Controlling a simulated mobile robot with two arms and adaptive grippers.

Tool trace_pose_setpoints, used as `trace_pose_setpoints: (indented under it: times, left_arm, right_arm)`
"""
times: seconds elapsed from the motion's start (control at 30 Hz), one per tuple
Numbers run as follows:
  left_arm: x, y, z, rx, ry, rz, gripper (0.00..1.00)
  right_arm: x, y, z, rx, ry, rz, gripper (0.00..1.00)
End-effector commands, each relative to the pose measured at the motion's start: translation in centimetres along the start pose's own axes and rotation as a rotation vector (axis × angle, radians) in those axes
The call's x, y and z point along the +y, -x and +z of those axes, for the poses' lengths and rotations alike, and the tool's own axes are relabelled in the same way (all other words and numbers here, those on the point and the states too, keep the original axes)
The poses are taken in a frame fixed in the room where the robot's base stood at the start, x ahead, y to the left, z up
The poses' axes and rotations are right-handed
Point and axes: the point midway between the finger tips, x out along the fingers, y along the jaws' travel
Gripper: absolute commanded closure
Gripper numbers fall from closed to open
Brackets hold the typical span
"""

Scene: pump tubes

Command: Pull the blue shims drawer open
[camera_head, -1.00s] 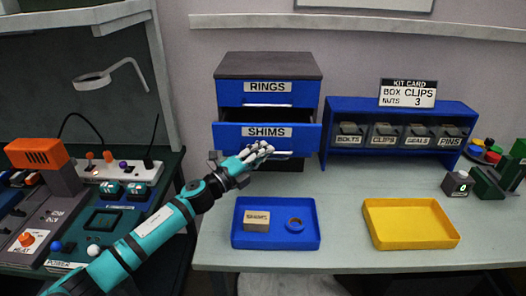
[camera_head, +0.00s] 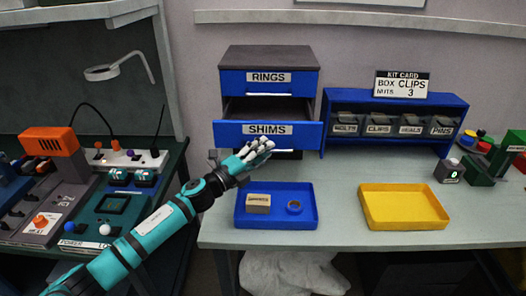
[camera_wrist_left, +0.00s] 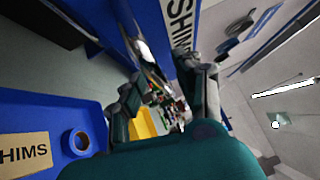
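The blue shims drawer (camera_head: 225,134) is pulled out of the dark-topped cabinet, with a dark gap above its front. Its lettered front also shows large in the left wrist view (camera_wrist_left: 192,75). Its silver handle (camera_wrist_left: 143,55) runs between the fingers there. My left gripper (camera_head: 264,148) is at the lower middle of the drawer front. My right gripper is not in view.
The blue rings drawer (camera_head: 235,82) above is shut. Below the shims drawer, a blue tray (camera_head: 275,222) holds a tan box (camera_head: 257,204) and a blue ring (camera_head: 294,207). A yellow tray (camera_head: 400,208) and a blue bin rack (camera_head: 395,103) stand to the right.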

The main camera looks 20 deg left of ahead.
Motion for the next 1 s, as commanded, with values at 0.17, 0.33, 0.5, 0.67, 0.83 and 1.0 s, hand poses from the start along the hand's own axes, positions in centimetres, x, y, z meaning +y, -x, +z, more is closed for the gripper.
trace_pose_setpoints:
  times: [0.17,0.33,0.5,0.67,0.83,1.0]
  left_arm:
    - [-0.1,0.1,0.0,0.001,0.001,-0.002,0.66]
    - [0.0,1.8,0.0,0.001,0.001,0.000,0.66]
    - [0.1,5.4,0.0,0.000,0.001,0.003,0.66]
    - [0.1,8.6,-0.1,0.001,0.003,0.002,0.66]
    - [0.1,10.9,0.0,0.000,0.002,0.001,0.66]
    - [0.0,11.9,0.1,0.000,0.001,0.000,0.66]
  right_arm:
    - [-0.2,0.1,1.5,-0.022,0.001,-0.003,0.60]
    - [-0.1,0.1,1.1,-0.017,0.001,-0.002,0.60]
    - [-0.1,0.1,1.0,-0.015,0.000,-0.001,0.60]
    - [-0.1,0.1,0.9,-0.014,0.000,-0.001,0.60]
    - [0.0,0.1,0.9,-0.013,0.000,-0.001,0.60]
    - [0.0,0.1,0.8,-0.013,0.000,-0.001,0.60]
